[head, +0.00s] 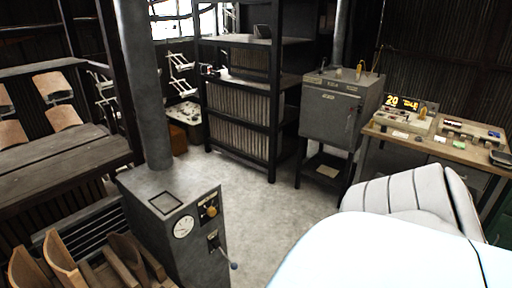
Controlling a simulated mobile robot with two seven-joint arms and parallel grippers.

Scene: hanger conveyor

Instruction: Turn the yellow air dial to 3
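The yellow air dial (211,211) is on the front face of a dark grey cabinet (180,250) at the lower left. Neither of my grippers shows in the head view. White rounded parts of my own body fill the lower right, well apart from the dial.
A thick pipe (148,90) rises from the cabinet. Curved wooden pieces (70,262) stand at its left. A black shelf rack (240,85), a grey box on a stand (338,112) and a workbench with a lit display (440,140) stand behind. The concrete floor (262,205) between is clear.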

